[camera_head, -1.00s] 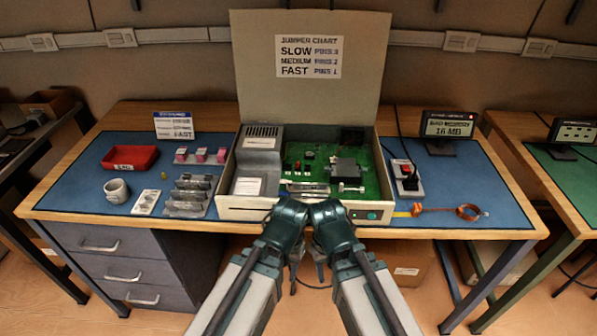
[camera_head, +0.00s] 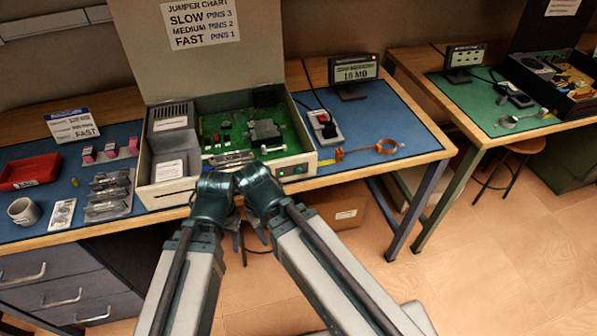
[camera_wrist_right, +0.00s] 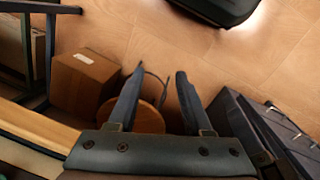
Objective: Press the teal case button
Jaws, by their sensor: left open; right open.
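The teal case button (camera_head: 299,169) is a small round button at the right end of the front face of the open computer case (camera_head: 180,194). My left gripper (camera_head: 243,252) shows small and partly hidden under my arms, below the table's front edge and apart from the button. My right gripper (camera_wrist_right: 160,73) is open and empty in the right wrist view, pointing down over the floor and a round stool top (camera_wrist_right: 146,118). The button is not in the right wrist view.
The blue-matted table holds a red tray (camera_head: 30,171), a mug (camera_head: 24,211), a power switch (camera_head: 325,127), a copper-coloured coil (camera_head: 386,147) and a small display (camera_head: 354,72). A cardboard box (camera_wrist_right: 86,80) stands under the table.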

